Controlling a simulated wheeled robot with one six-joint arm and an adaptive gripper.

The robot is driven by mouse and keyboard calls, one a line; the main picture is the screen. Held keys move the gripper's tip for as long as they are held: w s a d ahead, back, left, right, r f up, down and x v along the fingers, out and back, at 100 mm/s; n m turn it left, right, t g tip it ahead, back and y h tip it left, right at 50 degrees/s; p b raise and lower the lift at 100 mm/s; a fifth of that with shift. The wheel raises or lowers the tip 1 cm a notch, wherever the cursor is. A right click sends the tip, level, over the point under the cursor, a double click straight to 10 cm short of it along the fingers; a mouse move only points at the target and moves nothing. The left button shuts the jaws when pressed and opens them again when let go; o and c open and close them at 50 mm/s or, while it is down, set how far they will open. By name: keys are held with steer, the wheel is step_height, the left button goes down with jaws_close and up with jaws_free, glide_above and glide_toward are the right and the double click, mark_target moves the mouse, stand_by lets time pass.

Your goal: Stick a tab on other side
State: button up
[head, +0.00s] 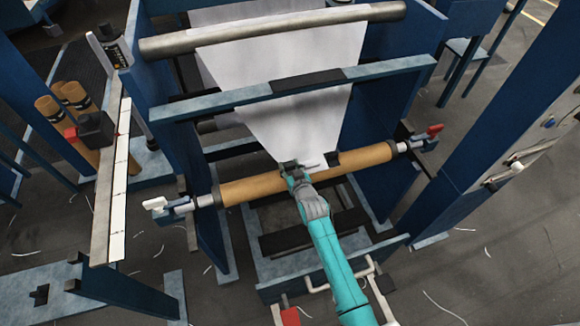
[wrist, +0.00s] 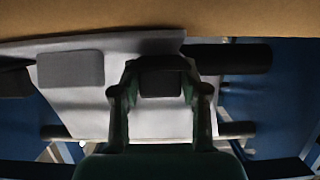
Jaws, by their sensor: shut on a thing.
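A white sheet (head: 295,130) hangs over the upper roller and narrows down to the brown cardboard core (head: 360,160). My gripper (head: 292,167) is at the sheet's lower edge, just above the core's middle. In the wrist view my gripper (wrist: 160,82) is shut on a dark tab (wrist: 160,75), with the white sheet (wrist: 115,120) behind it. Whether this tab touches the sheet is unclear. Another dark tab (head: 332,159) sits at the sheet's lower right corner in the head view; it shows as a grey rectangle (wrist: 70,68) left of the fingers in the wrist view.
The core (wrist: 120,15) fills the top of the wrist view, close to my fingers. A blue crossbar (head: 220,102) and steel roller (head: 270,30) span the loom above. Blue side frames flank the core. A red handle (head: 435,129) is at its right end, a white one (head: 155,203) at its left.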

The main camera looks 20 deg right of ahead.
steer(key=shift+f, duration=0.15)
steer(key=o, duration=1.4)
steer(key=shift+c, duration=0.2)
steer(key=v, duration=1.2)
